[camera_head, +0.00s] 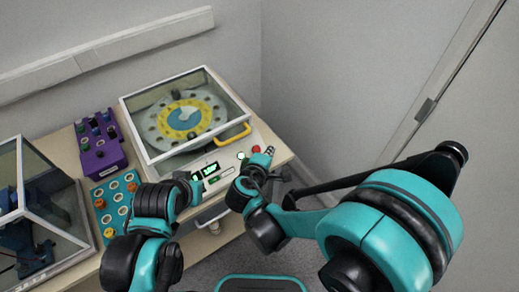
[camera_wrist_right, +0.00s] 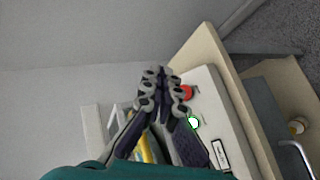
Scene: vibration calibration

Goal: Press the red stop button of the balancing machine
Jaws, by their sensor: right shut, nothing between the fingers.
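The balancing machine (camera_head: 160,160) has a clear-lidded box over a yellow and blue disc and a white front panel. Its red stop button (camera_head: 256,149) is on the panel's right end; it also shows in the right wrist view (camera_wrist_right: 187,92), partly covered by my finger. My right gripper (camera_head: 268,155) is shut and empty, its fingertips (camera_wrist_right: 161,72) over the panel just beside the red button. I cannot tell whether they touch it. My left gripper (camera_head: 190,186) is at the panel's front left, and its fingers are not clear.
A green-ringed button (camera_wrist_right: 193,122) and a lit display (camera_head: 211,169) are on the panel. A yellow handle (camera_head: 235,136) sits on the lid. A purple box (camera_head: 101,150), a teal tray (camera_head: 117,203) and a clear case (camera_head: 45,215) stand left. A wall is behind.

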